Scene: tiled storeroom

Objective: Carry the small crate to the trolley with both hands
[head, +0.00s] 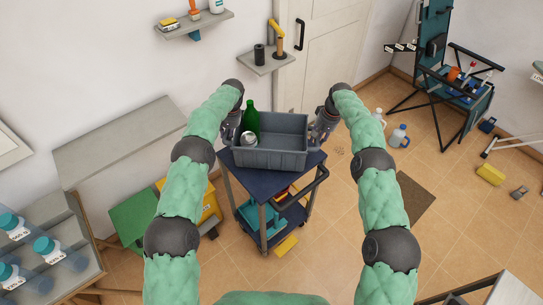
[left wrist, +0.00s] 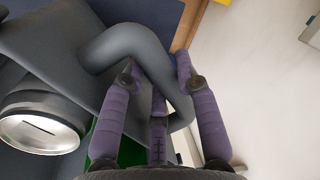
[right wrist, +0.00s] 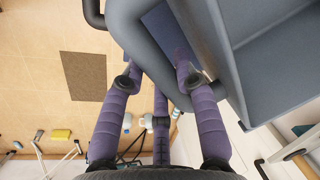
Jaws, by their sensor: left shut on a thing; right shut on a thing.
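The small grey crate (head: 284,157) is at the top of the blue trolley (head: 240,176) in the head view; I cannot tell whether it rests on it or hangs just above. A green bottle (head: 251,122) and a silver can (head: 249,139) are in its left part. My left gripper (head: 230,132) is shut on the crate's left handle, whose grey loop (left wrist: 130,45) shows between the fingers in the left wrist view. My right gripper (head: 319,133) is shut on the right handle, a grey loop (right wrist: 125,25) in the right wrist view.
The trolley's lower shelf holds a teal bin (head: 251,215) and other items. A yellow box (head: 208,205) stands left of it. A wall shelf (head: 266,63) is behind.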

